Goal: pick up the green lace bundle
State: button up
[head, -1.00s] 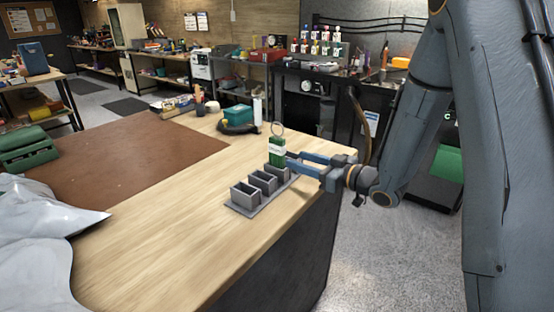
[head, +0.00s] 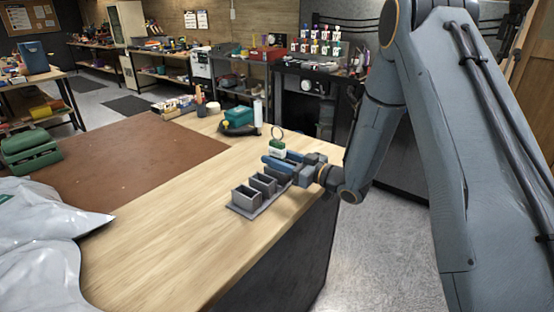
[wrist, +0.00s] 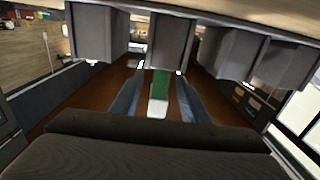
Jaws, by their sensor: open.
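The green lace bundle (head: 278,143), with a white band and a metal ring on top, stands upright at the far end of the grey holder (head: 241,208). My gripper (head: 272,164) is open at the bundle, with its blue fingers hiding the bundle's lower part in the head view. In the wrist view the green and white bundle (wrist: 160,86) shows between the two fingers (wrist: 158,102), with a visible gap on each side. Whether a finger touches it I cannot tell.
The holder's nearer compartments (head: 246,195) look empty. A brown mat (head: 120,160) and a grey plastic bag (head: 50,235) lie left. The table's right edge is close.

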jog(key=shift+c, duration=0.3)
grip_shut()
jog(key=shift+r, duration=0.1)
jog(key=shift+r+b, duration=1.1)
jog(key=shift+r, duration=3.8)
